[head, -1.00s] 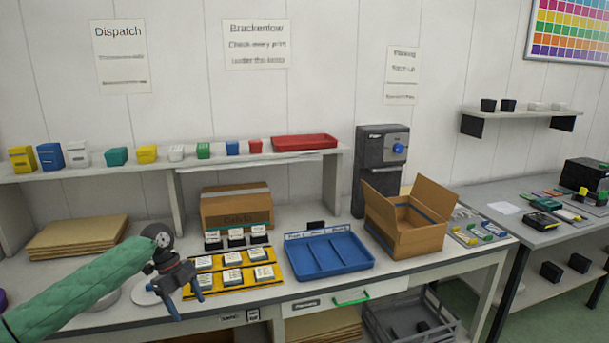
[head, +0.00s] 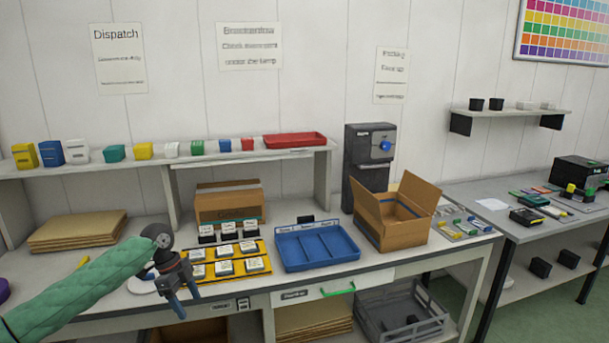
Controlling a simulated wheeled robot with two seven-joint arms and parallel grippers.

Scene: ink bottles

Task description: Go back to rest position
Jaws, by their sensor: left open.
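My left gripper (head: 184,299) hangs at the front left of the workbench, with its two blue fingers apart and nothing between them. Its arm, in a green sleeve, comes in from the left. Small white-topped ink items (head: 224,268) stand in rows on a yellow holder (head: 238,276), just right of the gripper. A blue compartment tray (head: 318,263) lies to the right of them and looks empty. My right gripper is not in view.
An open cardboard box (head: 395,238) stands on the right of the bench. A closed carton (head: 229,205) is behind the ink items. Flat cardboard (head: 75,232) lies back left. A shelf (head: 185,160) holds coloured boxes and a red tray (head: 294,139).

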